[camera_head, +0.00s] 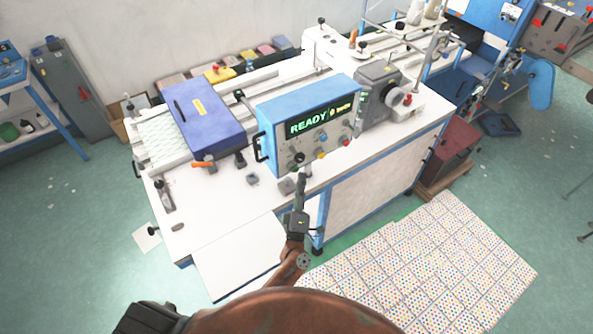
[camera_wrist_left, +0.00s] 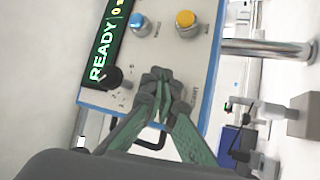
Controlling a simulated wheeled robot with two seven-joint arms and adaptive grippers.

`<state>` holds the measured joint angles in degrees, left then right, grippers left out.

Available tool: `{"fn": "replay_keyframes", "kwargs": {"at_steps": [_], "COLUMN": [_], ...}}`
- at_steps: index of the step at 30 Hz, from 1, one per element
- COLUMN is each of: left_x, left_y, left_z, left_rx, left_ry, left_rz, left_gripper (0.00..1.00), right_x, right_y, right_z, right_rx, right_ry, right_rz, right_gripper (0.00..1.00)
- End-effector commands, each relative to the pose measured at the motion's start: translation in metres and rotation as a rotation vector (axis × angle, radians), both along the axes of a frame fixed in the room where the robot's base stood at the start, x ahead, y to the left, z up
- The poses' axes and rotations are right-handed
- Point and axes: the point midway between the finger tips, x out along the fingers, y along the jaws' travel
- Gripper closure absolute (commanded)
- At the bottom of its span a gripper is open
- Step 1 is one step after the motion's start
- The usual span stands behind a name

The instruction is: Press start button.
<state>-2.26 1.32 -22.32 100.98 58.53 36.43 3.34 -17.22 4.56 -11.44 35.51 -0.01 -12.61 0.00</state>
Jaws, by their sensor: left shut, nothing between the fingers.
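The blue and grey control box (camera_head: 305,132) stands on the white machine table, its display (camera_head: 318,122) reading READY in green. In the left wrist view the panel shows a blue button (camera_wrist_left: 140,25), a yellow button (camera_wrist_left: 187,22) and a black knob (camera_wrist_left: 110,77). A START label (camera_wrist_left: 193,98) is partly visible beside my fingertips. No start button shows; the fingers cover the panel beside that label. My left gripper (camera_head: 302,177) is shut and empty, its tips (camera_wrist_left: 161,78) in front of the panel's lower part. Contact cannot be told. My right gripper is not in view.
A black handle (camera_head: 261,148) sticks out at the box's left side. A blue-purple machine cover (camera_head: 210,117) lies to its left, and a grey motor unit (camera_head: 380,95) to its right. The table's front left (camera_head: 215,215) is mostly clear.

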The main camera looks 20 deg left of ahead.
Motion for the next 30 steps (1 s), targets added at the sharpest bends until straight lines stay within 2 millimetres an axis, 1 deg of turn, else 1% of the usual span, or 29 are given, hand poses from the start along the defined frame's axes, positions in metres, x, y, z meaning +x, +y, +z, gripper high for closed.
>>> {"fn": "replay_keyframes", "kwargs": {"at_steps": [18,30], "left_x": [0.0001,0.0053], "left_y": [0.0001,0.0067], "left_z": [0.0000,0.0004], "left_rx": [0.000,0.000], "left_ry": [0.000,-0.001], "left_rz": [0.000,0.000], "left_gripper": [1.00,1.00], "right_x": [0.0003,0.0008], "right_y": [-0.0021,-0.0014], "right_z": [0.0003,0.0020], "right_rx": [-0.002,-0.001], "right_ry": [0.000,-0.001], "right_rz": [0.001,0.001], "right_gripper": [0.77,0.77]}}
